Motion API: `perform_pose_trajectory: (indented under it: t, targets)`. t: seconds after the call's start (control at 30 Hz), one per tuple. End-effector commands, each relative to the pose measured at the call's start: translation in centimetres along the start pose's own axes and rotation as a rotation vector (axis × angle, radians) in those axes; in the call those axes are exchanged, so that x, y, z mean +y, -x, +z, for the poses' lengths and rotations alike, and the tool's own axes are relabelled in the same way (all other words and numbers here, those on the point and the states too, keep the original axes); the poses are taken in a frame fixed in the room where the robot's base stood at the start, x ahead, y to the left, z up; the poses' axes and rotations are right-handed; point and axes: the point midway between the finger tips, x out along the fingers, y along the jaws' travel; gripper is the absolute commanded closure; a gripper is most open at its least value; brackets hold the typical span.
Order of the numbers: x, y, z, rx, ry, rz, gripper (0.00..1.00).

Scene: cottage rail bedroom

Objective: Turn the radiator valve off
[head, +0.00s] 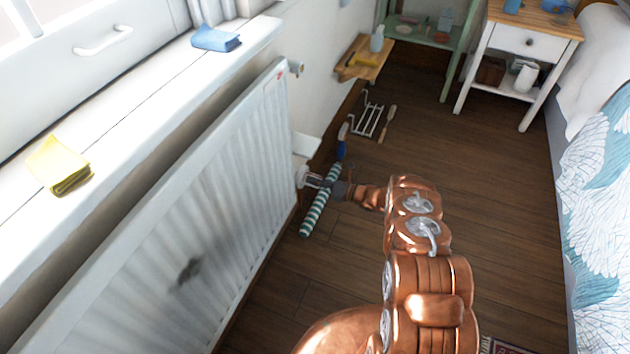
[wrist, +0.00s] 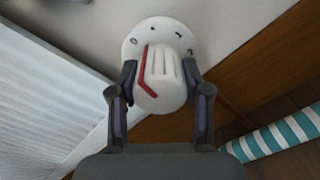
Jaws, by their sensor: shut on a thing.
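The radiator valve is a white ribbed knob (wrist: 165,72) with a bent red mark, in front of a round white dial plate (wrist: 178,32) with small dark marks. I cannot clearly read the setting. My gripper (wrist: 160,78) has one finger on each side of the knob and is shut on it. In the head view my gripper (head: 326,184) reaches to the radiator's far end, where the white valve (head: 302,176) partly shows beside the fingers. The white radiator (head: 190,220) runs along the left wall, and its ribbed panel (wrist: 50,105) also shows in the wrist view.
A green-and-white striped roll (head: 313,218) lies on the floor close by my gripper. A wire rack (head: 368,120) and a brush (head: 387,124) lie beyond. Yellow (head: 60,165) and blue (head: 216,38) cloths lie on the sill. Floor between arm and bed (head: 600,200) is mostly clear.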

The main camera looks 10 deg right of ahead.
Motion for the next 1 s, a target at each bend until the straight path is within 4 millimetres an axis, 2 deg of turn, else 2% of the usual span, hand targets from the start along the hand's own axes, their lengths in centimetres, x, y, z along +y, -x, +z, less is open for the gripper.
perform_pose_trajectory:
  t: [0.4,1.0]
  targets:
    - [0.03,-0.06,-0.19,0.003,0.205,0.001,0.87]
    - [0.06,-0.08,-0.16,0.003,0.240,0.002,0.87]
